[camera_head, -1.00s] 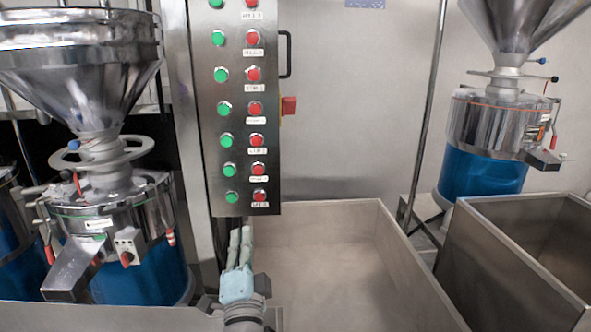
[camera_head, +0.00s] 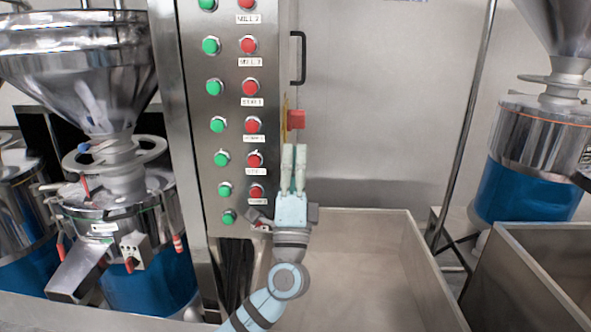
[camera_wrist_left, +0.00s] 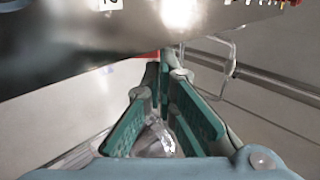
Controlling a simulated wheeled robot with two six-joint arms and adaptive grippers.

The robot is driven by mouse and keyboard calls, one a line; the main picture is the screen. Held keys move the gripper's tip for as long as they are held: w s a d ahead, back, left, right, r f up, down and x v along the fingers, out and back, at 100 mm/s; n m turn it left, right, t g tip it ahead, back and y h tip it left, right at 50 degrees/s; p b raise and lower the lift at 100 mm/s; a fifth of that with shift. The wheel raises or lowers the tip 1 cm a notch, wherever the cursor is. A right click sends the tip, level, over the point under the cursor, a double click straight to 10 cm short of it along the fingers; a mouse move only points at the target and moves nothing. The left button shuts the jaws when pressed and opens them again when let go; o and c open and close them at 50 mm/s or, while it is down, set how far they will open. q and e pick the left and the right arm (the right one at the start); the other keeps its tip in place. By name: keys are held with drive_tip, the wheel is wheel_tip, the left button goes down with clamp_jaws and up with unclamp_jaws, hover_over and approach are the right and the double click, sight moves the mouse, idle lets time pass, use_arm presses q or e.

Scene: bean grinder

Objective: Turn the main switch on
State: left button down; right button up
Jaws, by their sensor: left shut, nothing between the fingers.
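The main switch (camera_head: 297,119) is a red knob on the right side face of the steel control panel (camera_head: 192,130). In the head view my left gripper (camera_head: 294,148) is upright with its fingers together and empty. Its fingertips show just below the switch; I cannot tell whether they touch it. In the left wrist view, the gripper's green fingers (camera_wrist_left: 165,68) converge close to the panel edge. A small strip of red (camera_wrist_left: 146,55) shows just behind the fingertips there, mostly hidden. My right gripper is in neither view.
Green and red buttons line the panel front, left of the gripper. A black handle (camera_head: 298,58) is above the switch. A steel bin (camera_head: 408,240) lies below right. Grinders with blue bases stand at left (camera_head: 150,285) and right (camera_head: 525,190).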

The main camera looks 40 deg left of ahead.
sight(302, 119)
use_arm(q)
drive_tip(key=shift+h, duration=0.3)
drive_tip(key=w+r, duration=0.1)
drive_tip(key=w+a+r+p, duration=0.1)
drive_tip(key=w, duration=0.1)
drive_tip(key=w+a+r, duration=0.1)
drive_tip(key=shift+w+a, duration=0.15)
drive_tip(key=shift+w, duration=0.15)
drive_tip(key=shift+a+r+p, duration=0.2)
drive_tip(key=shift+r+p, duration=0.05)
drive_tip(key=shift+p, duration=0.1)
drive_tip(key=shift+s+a+r, duration=0.1)
drive_tip(key=shift+r, duration=0.1)
drive_tip(key=shift+s, duration=0.1)
drive_tip(key=shift+w, duration=0.2)
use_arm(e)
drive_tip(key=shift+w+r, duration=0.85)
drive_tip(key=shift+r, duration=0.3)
use_arm(q)
drive_tip(key=shift+w, duration=0.1)
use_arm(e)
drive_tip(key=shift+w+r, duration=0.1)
